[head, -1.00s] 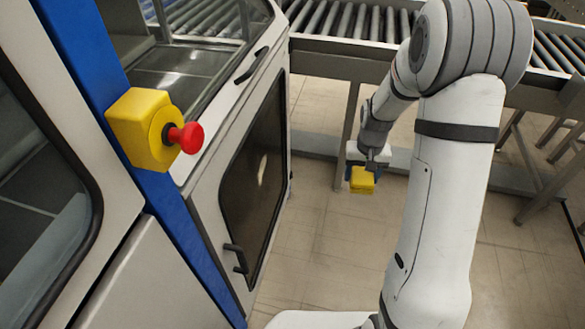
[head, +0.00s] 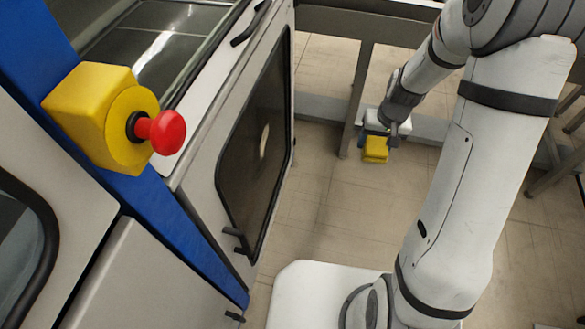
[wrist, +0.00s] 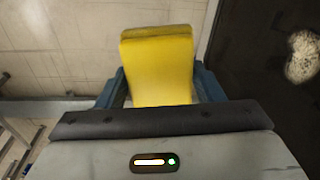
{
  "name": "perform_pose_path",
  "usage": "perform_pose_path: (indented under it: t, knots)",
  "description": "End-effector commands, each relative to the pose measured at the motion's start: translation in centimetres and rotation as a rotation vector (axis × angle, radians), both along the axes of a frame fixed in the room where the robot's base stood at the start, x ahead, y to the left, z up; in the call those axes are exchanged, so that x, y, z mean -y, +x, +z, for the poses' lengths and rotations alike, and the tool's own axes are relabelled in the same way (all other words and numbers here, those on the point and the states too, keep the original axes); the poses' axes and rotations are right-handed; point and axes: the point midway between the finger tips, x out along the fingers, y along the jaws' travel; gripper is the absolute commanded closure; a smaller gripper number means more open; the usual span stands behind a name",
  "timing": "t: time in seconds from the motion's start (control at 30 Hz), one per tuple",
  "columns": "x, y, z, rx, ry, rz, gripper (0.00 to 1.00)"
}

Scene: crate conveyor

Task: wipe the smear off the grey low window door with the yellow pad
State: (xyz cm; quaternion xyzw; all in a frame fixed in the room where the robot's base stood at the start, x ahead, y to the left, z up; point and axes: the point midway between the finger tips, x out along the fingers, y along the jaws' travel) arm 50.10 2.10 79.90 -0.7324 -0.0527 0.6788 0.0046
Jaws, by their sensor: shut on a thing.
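The grey low window door (head: 222,190) stands shut at the left centre of the head view, with a dark window pane. A pale smear (head: 264,141) shows on the pane. It also shows in the wrist view as a whitish blotch (wrist: 303,57) at the right edge. My gripper (head: 374,143) is to the right of the door, apart from it. It is shut on the yellow pad (head: 375,153). In the wrist view the yellow pad (wrist: 158,62) sits between the blue fingers, with open floor behind it.
A yellow box with a red emergency button (head: 166,132) juts out at the left on a blue post. The door has a dark handle (head: 237,241) at its lower edge. A conveyor frame (head: 355,95) stands behind my gripper. Tiled floor (head: 325,190) is clear between door and arm.

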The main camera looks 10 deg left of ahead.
Motion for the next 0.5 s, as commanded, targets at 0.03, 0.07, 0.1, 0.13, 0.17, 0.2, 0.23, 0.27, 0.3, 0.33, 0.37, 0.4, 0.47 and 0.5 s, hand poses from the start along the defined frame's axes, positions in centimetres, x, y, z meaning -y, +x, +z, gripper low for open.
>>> perform_pose_path:
  t: [0.03,0.07,0.1,0.13,0.17,0.2,0.23,0.27,0.3,0.33,0.37,0.4,0.47,0.5]
  knots:
    - [-1.0,-0.9,-2.6,0.023,0.03,0.026,0.57]
    - [-1.6,-1.3,-3.1,0.039,0.049,0.043,0.57]
    - [-2.3,-1.7,-3.8,0.059,0.073,0.064,0.57]
    - [-2.7,-2.0,-4.1,0.07,0.091,0.078,0.57]
    - [-3.2,-2.2,-4.5,0.084,0.107,0.094,0.57]
    - [-3.8,-2.5,-4.9,0.097,0.129,0.115,0.57]
    - [-4.2,-2.7,-5.2,0.11,0.145,0.13,0.57]
    - [-4.6,-2.9,-5.6,0.12,0.161,0.145,0.57]
    - [-5.1,-3.2,-6.0,0.133,0.185,0.164,0.57]
    - [-5.5,-3.4,-6.3,0.144,0.2,0.18,0.57]
    - [-5.9,-3.5,-6.7,0.153,0.22,0.196,0.57]
    - [-6.5,-3.8,-7.1,0.168,0.246,0.218,0.57]
    - [-7.4,-4.1,-7.9,0.189,0.292,0.256,0.57]
    - [-8.1,-4.4,-8.5,0.206,0.327,0.285,0.57]
